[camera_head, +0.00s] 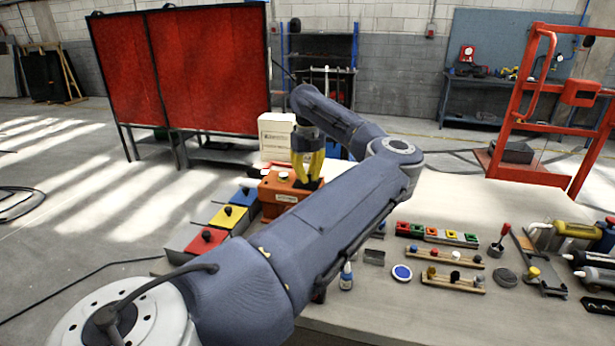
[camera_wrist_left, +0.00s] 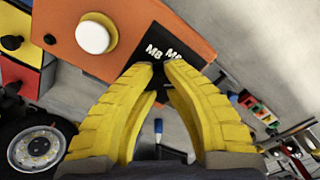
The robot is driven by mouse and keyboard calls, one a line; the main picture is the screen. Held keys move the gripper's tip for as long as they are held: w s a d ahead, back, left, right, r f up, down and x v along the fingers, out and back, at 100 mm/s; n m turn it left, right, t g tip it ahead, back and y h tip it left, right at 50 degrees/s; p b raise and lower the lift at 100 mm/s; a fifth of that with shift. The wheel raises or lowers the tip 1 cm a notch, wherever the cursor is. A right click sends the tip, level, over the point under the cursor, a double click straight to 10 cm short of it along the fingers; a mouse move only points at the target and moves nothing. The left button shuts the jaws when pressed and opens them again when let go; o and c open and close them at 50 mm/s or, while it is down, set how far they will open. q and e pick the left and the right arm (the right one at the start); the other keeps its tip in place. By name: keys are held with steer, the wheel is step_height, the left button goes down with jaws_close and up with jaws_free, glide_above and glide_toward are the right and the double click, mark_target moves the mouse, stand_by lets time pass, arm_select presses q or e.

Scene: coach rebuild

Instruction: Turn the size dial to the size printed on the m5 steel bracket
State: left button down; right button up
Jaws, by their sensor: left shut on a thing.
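An orange box (camera_head: 278,190) stands at the table's back left; it also fills the top of the left wrist view (camera_wrist_left: 130,18). It has a pale round knob (camera_wrist_left: 95,36) and a black plate (camera_wrist_left: 165,42) with white size marks, one reading M8 and the other partly covered. My left gripper (camera_head: 308,178), with yellow fingers, points down at this plate. In the left wrist view its fingertips (camera_wrist_left: 160,68) are close together on a small dark part, apparently the size dial, mostly hidden. I cannot make out the m5 steel bracket. My right gripper is not in view.
Red (camera_head: 207,240), yellow (camera_head: 229,217) and blue (camera_head: 244,197) boxes with black knobs stand left of the orange box. A white carton (camera_head: 276,133) is behind. Coloured blocks (camera_head: 437,234), wooden racks (camera_head: 453,282) and tools lie to the right.

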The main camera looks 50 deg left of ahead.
mark_target(308, 175)
arm_select(q)
steer(key=shift+m, duration=0.3)
steer(key=c, duration=1)
jaws_free()
steer(key=shift+o, duration=0.2)
steer(key=shift+r, duration=0.1)
step_height(308, 175, up, 12)
